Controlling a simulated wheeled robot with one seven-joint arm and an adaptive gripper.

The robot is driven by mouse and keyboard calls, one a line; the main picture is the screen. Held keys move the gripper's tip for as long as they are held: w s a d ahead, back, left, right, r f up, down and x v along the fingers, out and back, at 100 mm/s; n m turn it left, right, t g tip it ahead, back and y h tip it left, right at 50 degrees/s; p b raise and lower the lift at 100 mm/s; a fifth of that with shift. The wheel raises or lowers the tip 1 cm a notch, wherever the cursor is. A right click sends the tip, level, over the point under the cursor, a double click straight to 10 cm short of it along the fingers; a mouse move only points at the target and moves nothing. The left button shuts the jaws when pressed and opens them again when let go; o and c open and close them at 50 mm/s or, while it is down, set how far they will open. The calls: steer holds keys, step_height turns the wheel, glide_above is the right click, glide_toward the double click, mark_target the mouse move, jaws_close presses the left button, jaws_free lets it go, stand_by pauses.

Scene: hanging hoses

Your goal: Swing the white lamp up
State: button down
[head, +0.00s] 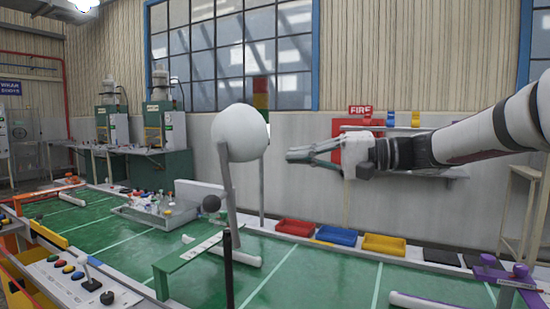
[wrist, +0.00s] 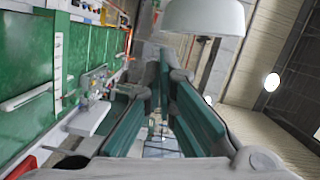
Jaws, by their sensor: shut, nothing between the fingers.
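The white lamp (head: 240,132) is a large round white shade in the middle of the head view, beside the top of a tilted grey post (head: 229,200) over the green table. Its shade also shows as a white dome at the top of the wrist view (wrist: 205,17). My gripper (head: 291,156) is to the right of the lamp at about the height of its lower part, pointing left, with a visible gap between them in the head view. In the wrist view its fingers (wrist: 165,72) are empty and the lamp lies past their tips. I cannot tell the depth between them.
The green table (head: 310,275) spreads below. Red (head: 295,227), blue (head: 336,236) and yellow (head: 384,244) trays stand along its back edge. A thin dark post (head: 228,270) rises in front of the lamp. A red fire box (head: 352,148) and shelf are on the wall behind my gripper.

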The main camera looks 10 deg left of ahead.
steer(key=shift+s+d+r, duration=0.1)
steer(key=shift+d, duration=0.95)
steer(key=shift+s+d, duration=0.1)
steer(key=shift+d, duration=0.9)
